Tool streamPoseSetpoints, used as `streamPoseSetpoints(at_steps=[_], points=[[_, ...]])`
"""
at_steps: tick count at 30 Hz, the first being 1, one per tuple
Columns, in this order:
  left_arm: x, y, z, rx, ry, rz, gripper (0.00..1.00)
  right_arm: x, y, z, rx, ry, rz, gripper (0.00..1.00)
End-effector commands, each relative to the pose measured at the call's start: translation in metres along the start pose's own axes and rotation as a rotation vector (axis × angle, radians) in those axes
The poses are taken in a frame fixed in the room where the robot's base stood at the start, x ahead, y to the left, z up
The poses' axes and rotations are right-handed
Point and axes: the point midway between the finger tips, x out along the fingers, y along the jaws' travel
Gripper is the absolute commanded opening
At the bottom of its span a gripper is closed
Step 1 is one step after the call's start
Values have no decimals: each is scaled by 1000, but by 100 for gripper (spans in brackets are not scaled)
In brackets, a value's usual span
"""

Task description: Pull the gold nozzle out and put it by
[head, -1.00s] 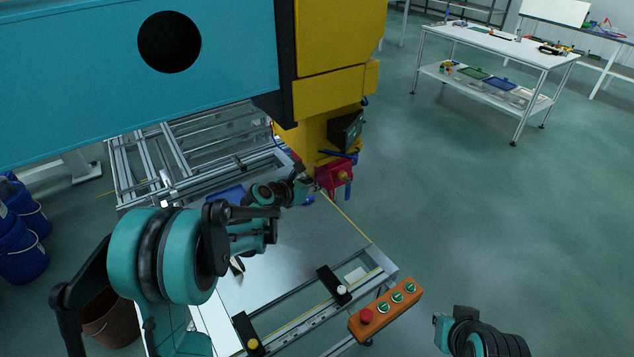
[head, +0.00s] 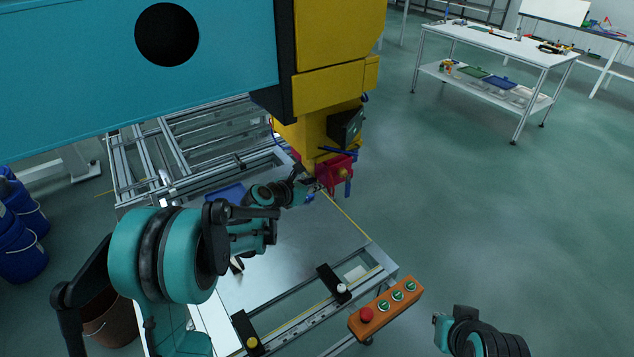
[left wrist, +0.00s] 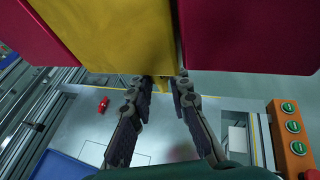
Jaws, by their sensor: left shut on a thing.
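The gold nozzle (left wrist: 161,87) shows as a small gold piece under the yellow block of the machine head in the left wrist view. My left gripper (left wrist: 162,93) is below that block, with its fingers on either side of the nozzle and shut on it. Much of the nozzle is hidden by the fingers and the block. In the head view my left gripper (head: 314,190) is just below and left of the red block (head: 335,172), and the nozzle cannot be made out there. Part of my right arm shows at lower right, but its gripper does not.
The yellow machine head (head: 330,110) hangs from a teal beam (head: 80,75) over the metal table (head: 290,245). A blue tray (left wrist: 58,167) and a small red object (left wrist: 103,105) lie on the table. An orange button box (head: 385,310) is at the front right. The table's middle is largely clear.

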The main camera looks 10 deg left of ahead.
Motion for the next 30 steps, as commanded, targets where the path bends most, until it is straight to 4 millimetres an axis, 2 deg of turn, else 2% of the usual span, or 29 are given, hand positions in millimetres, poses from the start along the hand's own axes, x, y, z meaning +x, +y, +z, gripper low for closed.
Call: streamPoseSetpoints(at_steps=[21, 30], points=[[6, 0, -15, 0, 0, 0, 0, 10, 0, 7, 0, 0, 0, 0], [6, 0, -15, 0, 0, 0, 0, 10, 0, 7, 0, 0, 0, 0]])
